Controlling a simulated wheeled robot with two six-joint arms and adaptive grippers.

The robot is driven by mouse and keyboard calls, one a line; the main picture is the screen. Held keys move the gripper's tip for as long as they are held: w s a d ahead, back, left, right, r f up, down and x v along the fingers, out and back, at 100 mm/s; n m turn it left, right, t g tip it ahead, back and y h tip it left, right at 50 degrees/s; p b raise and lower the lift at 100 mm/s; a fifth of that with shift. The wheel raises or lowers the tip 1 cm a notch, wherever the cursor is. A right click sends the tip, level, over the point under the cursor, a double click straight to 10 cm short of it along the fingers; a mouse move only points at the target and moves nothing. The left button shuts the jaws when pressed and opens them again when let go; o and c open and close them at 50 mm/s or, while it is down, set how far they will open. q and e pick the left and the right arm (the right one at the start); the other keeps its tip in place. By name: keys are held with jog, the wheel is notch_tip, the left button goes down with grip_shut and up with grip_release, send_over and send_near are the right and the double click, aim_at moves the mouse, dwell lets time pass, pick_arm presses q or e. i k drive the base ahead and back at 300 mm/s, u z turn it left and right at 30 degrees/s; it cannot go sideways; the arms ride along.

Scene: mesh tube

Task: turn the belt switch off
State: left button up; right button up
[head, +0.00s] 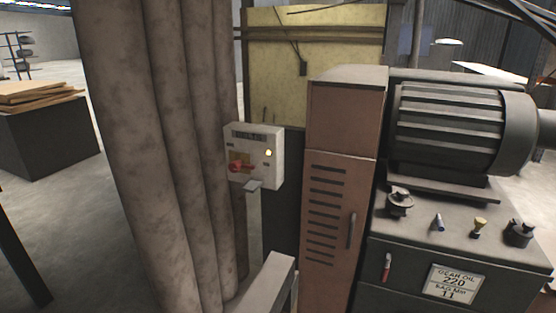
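The belt switch box (254,156) is a pale box on a grey post, near the middle of the head view. A red handle (241,167) sits on a yellow plate on its face, pointing roughly sideways. Neither of my grippers shows in the head view.
Tall brown mesh-like tubes (165,140) stand just left of the box, partly crowding its left edge. A reddish cabinet (327,220) and a finned motor (450,128) on a dark housing stand to the right. Open floor (60,215) lies at left.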

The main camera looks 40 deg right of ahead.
aim_at(235, 166)
jog(key=z, duration=0.95)
jog(key=i, duration=0.95)
jog(key=z, duration=0.75)
